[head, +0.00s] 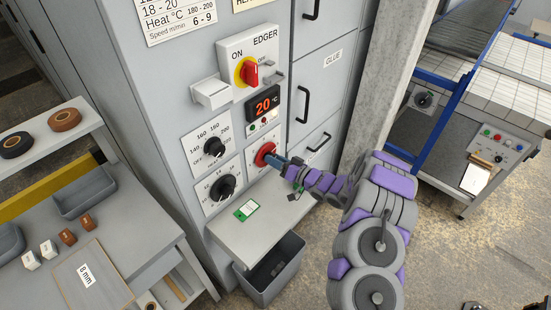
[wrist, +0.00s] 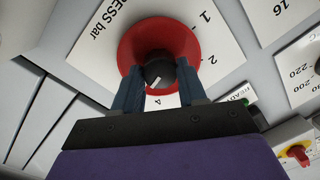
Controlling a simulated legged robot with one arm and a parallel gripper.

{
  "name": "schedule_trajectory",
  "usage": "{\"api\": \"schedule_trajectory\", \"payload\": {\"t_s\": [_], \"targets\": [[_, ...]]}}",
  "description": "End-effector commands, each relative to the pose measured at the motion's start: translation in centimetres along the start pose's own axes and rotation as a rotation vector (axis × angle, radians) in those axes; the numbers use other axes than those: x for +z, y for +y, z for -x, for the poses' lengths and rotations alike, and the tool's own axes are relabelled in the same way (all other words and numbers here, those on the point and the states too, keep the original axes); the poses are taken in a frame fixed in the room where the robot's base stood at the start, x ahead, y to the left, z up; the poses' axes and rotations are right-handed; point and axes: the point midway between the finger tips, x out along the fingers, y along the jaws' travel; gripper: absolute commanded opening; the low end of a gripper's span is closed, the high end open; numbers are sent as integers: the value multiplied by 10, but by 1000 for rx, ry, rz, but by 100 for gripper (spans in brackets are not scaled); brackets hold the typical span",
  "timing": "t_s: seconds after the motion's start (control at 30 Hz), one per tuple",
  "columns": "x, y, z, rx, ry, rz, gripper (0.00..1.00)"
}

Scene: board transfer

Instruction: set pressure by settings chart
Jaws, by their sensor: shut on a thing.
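The pressure knob (wrist: 159,72) is black with a white pointer line and sits in a red ring on a plate marked "PRESS bar" in the wrist view. Its red ring (head: 264,152) also shows on the cabinet front in the head view, partly behind my gripper (head: 274,159). My gripper (wrist: 158,80) has its two blue fingers on either side of the knob and is shut on it. The white pointer points toward the lower left in the wrist view. The settings chart (head: 178,14) is at the top of the cabinet, cut off by the picture edge; no pressure row is visible.
The black heat knob (head: 214,147) and another black knob (head: 222,188) are left of the red ring. A red main switch (head: 249,72) and a display (head: 264,104) reading 20 °C are above. A shelf with a green tag (head: 246,210) juts out below, over a grey bin (head: 270,275).

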Motion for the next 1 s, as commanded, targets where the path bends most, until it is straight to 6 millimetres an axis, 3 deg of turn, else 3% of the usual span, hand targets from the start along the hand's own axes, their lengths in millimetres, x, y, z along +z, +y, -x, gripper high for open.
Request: {"api": "schedule_trajectory", "payload": {"t_s": [1.0], "targets": [[2, -2, 1, 57, -60, 957, 11]]}}
